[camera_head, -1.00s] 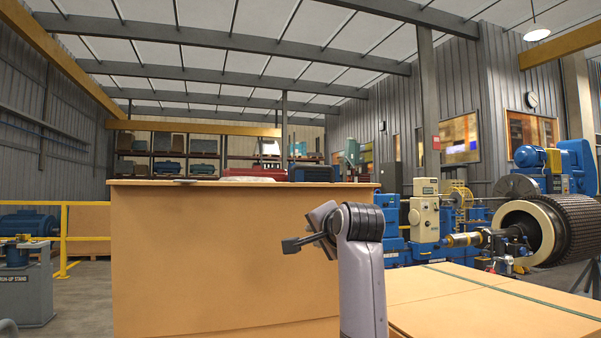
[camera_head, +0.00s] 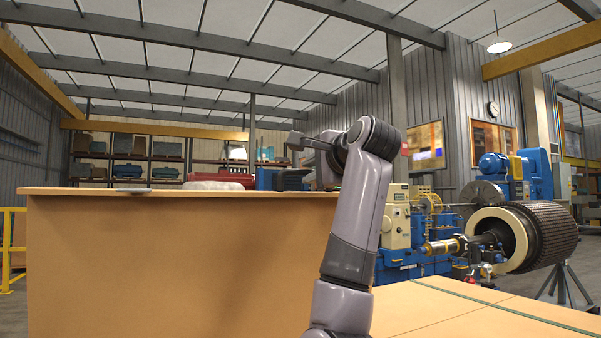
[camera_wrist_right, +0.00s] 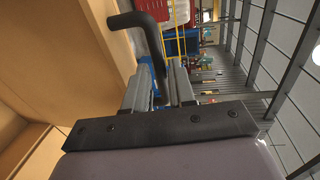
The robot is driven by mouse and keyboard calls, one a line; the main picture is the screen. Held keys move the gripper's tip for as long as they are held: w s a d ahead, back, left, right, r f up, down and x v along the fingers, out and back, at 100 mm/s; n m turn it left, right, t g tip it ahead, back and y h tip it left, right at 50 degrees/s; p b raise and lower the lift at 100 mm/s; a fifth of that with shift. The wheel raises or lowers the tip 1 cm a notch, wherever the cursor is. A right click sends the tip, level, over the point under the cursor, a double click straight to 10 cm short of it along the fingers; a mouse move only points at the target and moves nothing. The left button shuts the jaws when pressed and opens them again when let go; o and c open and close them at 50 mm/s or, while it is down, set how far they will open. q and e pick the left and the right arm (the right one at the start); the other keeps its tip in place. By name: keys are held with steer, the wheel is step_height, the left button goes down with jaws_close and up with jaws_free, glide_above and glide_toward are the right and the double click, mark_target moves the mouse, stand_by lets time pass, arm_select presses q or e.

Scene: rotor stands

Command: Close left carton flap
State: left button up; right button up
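A large brown upright panel (camera_head: 170,265) fills the left and middle of the head view. I cannot tell whether it is the raised left flap or a box front. A flat brown carton top (camera_head: 455,315) with a green strip lies at the lower right. My right gripper (camera_head: 312,143) is raised near the panel's top right. In the right wrist view my right gripper (camera_wrist_right: 162,88) has its grey fingers around a black bent bar (camera_wrist_right: 148,28), which sticks out ahead. A brown face (camera_wrist_right: 55,40) lies beside it, with a gap visible. My left gripper is not in view.
A small grey item (camera_head: 132,190) lies on the panel's top edge. A blue machine (camera_head: 425,255) and a large ribbed rotor (camera_head: 545,235) on a stand are behind at the right. A yellow rail (camera_head: 10,240) stands at the far left. Air above the panel is open.

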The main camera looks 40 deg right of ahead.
steer(key=shift+p+x, duration=0.65)
steer(key=shift+x, duration=1.7)
jaws_close()
